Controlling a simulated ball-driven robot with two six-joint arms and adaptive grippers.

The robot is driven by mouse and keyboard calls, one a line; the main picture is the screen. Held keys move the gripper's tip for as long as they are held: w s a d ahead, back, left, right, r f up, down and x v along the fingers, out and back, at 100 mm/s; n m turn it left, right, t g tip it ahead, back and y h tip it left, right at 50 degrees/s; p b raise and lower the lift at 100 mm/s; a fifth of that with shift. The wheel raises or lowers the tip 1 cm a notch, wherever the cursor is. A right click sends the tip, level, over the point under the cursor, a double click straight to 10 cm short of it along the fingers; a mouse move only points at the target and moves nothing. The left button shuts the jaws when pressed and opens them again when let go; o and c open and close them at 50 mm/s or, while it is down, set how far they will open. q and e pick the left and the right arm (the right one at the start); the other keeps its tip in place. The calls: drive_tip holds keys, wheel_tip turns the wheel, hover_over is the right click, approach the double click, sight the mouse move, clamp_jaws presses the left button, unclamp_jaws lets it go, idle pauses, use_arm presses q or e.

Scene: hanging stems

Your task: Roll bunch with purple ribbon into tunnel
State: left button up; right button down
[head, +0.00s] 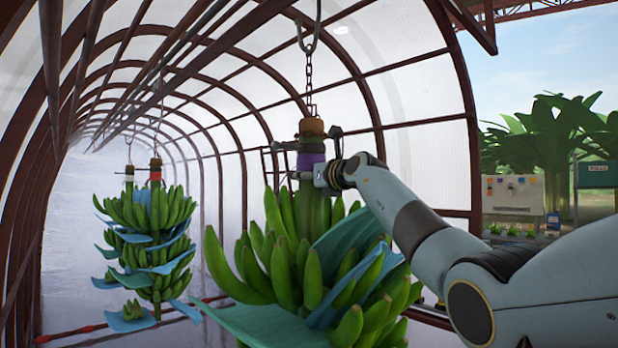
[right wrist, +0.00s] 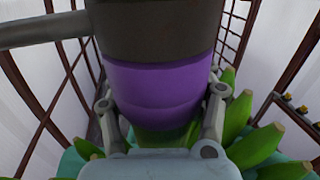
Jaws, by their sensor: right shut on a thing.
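A green banana bunch (head: 290,265) hangs from a chain, with blue sheets between its hands. A purple ribbon (head: 311,161) is wrapped around its stem, below the brown stem end. My right gripper (head: 312,173) is at the stem, shut around it at the ribbon. In the right wrist view the purple ribbon (right wrist: 160,92) fills the space between the fingers of my right gripper (right wrist: 162,100). The tunnel (head: 225,85), with arched dark red ribs and translucent panels, surrounds the bunch and runs back to the left. My left gripper is not in view.
Two more bunches hang close together deeper in the tunnel, one with a red ribbon (head: 155,175) and one with a white ribbon (head: 129,178). Overhead rails (head: 160,80) run along the tunnel. A white panel box (head: 512,194) and plants stand outside at right.

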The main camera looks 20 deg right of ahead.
drive_tip(key=shift+w+a+f, duration=0.2)
drive_tip(key=shift+a+f, duration=0.1)
drive_tip(key=c, duration=1.2)
unclamp_jaws()
drive_tip(key=o, duration=0.7)
drive_tip(key=shift+a+r, duration=0.15)
drive_tip(key=shift+a, duration=0.1)
drive_tip(key=shift+o, duration=0.2)
drive_tip(key=shift+d, duration=0.15)
drive_tip(key=shift+s+d, duration=0.15)
drive_tip(key=shift+s, duration=0.2)
drive_tip(key=s, duration=0.3)
drive_tip(key=s+d, duration=0.1)
drive_tip(key=s, duration=0.7)
drive_tip(key=shift+s+d, duration=0.1)
drive_tip(key=shift+d, duration=0.15)
